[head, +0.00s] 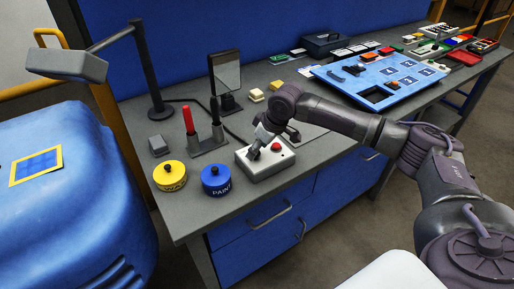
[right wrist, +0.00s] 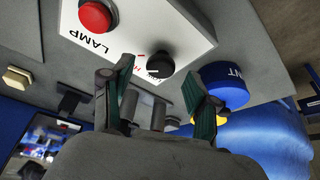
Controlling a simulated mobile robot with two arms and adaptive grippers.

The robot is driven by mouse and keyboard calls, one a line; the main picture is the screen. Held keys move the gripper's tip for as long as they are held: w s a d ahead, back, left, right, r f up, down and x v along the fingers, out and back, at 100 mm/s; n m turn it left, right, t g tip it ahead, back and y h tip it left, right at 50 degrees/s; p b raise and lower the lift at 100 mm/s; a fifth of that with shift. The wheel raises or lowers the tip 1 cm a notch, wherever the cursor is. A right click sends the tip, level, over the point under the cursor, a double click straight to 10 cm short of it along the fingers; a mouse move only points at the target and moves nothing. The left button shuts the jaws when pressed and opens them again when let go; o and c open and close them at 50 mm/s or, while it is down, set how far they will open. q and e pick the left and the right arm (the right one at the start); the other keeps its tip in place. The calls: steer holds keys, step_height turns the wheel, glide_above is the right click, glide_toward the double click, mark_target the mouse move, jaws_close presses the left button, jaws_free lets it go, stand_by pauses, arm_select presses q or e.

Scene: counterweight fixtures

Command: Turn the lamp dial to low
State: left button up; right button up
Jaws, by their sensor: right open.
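The lamp box (head: 268,169) is a white box on the bench with a red button (head: 276,147). In the right wrist view the red button (right wrist: 95,17), the printed word LAMP and the black lamp dial (right wrist: 160,62) show. Small red lettering beside the dial is partly hidden by a finger. My right gripper (head: 256,150) is over the left part of the box. In the right wrist view my right gripper (right wrist: 161,84) is open, with the dial appearing between its two fingers; I cannot tell whether they touch it. My left gripper is not in view.
A blue tin (head: 216,182) marked PAINT and a yellow tin (head: 169,176) stand left of the box. A holder with a red-handled tool (head: 188,120), a mirror (head: 225,76) and a desk lamp (head: 68,65) stand behind. A blue board (head: 345,80) lies further right.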

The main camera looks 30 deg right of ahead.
steer(key=shift+w+a+f, duration=0.1)
steer(key=shift+w+f, duration=0.1)
steer(key=shift+f, duration=0.35)
